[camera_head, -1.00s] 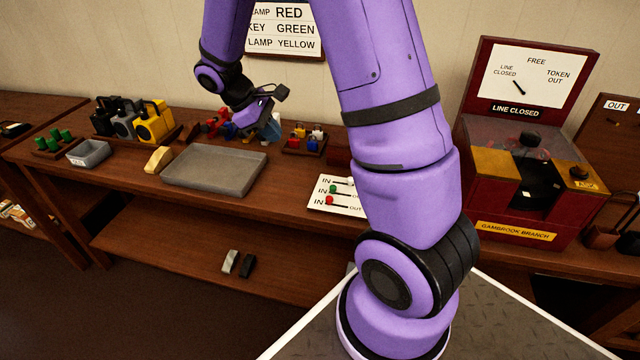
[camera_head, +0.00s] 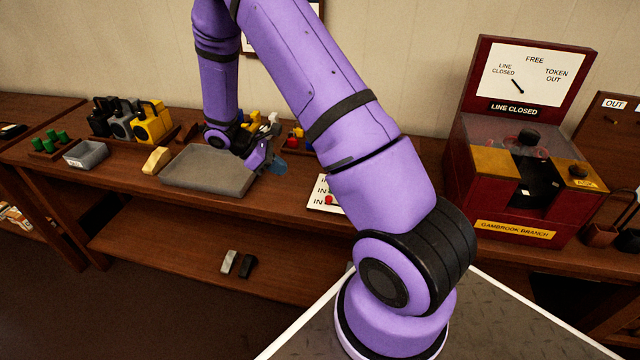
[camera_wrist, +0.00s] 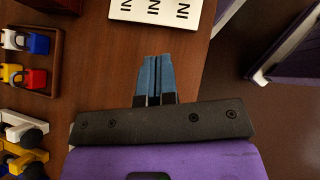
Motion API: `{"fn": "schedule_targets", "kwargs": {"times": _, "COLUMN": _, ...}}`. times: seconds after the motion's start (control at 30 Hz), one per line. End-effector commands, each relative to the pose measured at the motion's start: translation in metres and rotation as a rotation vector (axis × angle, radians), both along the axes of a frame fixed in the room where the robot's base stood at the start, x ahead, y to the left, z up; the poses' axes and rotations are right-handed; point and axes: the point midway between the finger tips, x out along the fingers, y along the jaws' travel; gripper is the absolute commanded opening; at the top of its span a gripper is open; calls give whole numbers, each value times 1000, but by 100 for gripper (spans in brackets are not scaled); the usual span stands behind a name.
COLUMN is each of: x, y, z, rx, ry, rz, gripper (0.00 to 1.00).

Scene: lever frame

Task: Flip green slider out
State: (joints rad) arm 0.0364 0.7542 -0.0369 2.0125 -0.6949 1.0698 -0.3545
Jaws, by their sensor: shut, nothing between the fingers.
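The white slider board (camera_head: 319,192) lies on the bench, and my arm hides its right part. The red slider (camera_head: 328,200) shows at the arm's edge, on the IN side. The green slider is mostly hidden behind my arm, so its position is not clear now. In the wrist view the board (camera_wrist: 150,12) shows only its end with IN labels at the top edge; no slider is in that view. My gripper (camera_head: 277,168) is shut and empty, left of the board. Its blue fingers (camera_wrist: 154,78) point towards the board, apart from it.
A grey tray (camera_head: 205,180) lies left of my gripper. A rack of coloured padlocks (camera_wrist: 32,72) stands close by on the bench. A dark red token machine (camera_head: 515,190) stands to the right. Bare bench lies between the fingers and the board.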

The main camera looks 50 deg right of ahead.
Motion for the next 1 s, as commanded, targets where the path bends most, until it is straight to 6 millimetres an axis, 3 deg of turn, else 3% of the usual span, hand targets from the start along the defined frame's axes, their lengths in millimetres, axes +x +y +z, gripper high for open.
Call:
{"fn": "schedule_targets", "kwargs": {"times": 0.37, "x": -9, "y": -10, "z": -12, "rx": -1, "ry": 2, "rz": -3, "gripper": 0}}
{"fn": "schedule_targets", "kwargs": {"times": 0.83, "x": -51, "y": -56, "z": -70, "rx": 0, "ry": 3, "rz": -4, "gripper": 0}}
{"fn": "schedule_targets", "kwargs": {"times": 1.0, "x": -66, "y": -74, "z": -68, "rx": 0, "ry": 0, "rz": -3, "gripper": 0}}
